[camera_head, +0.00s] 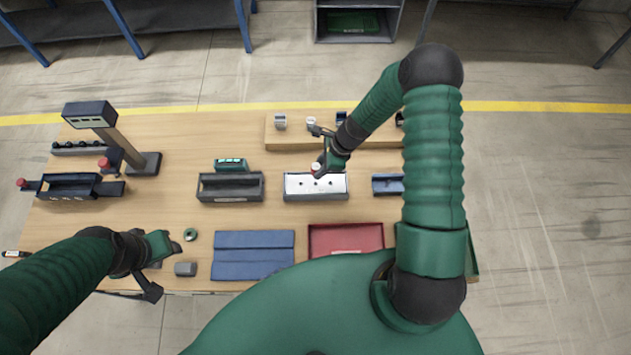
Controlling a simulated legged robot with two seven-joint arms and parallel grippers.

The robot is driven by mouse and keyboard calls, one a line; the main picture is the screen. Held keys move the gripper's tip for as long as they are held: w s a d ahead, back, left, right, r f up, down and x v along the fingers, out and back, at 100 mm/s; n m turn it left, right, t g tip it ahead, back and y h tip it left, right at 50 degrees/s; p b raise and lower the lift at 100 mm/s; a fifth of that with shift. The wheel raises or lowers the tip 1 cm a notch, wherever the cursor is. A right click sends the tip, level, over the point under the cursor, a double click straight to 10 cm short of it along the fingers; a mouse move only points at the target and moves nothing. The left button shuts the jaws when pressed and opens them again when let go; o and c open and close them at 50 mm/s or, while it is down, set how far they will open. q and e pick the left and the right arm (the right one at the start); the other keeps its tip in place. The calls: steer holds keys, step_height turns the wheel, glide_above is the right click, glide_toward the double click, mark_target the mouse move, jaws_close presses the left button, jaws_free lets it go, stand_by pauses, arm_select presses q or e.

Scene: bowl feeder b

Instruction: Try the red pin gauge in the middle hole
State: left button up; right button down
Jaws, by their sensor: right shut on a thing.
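The red pin gauge (316,168) shows as a small red and white tip at the fingers of my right gripper (321,164). My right gripper is shut on it, over the far edge of the white-topped block (340,187). The block has a row of small dark holes in its white top. The gauge's lower end is too small to make out, and I cannot tell whether it touches the block. My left gripper (164,268) is open and empty over the table's near left part, close to a grey block (185,269).
A wooden riser (285,139) with several small metal parts stands behind the block. A dark grey bin (230,190) is left of it, and a small blue bin (387,184) is right. A stand (135,150) rises at the left.

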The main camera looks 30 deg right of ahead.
steer(key=shift+f+b, duration=1.85)
steer(key=shift+f, duration=0.55)
steer(key=shift+r, duration=0.1)
steer(key=shift+f, duration=0.35)
steer(key=shift+s+r, duration=0.1)
steer(key=shift+r, duration=0.05)
steer(key=shift+r+p, duration=1.9)
steer(key=shift+r, duration=0.5)
steer(key=shift+f, duration=0.1)
steer(key=shift+f+b, duration=1.85)
steer(key=shift+f, duration=0.3)
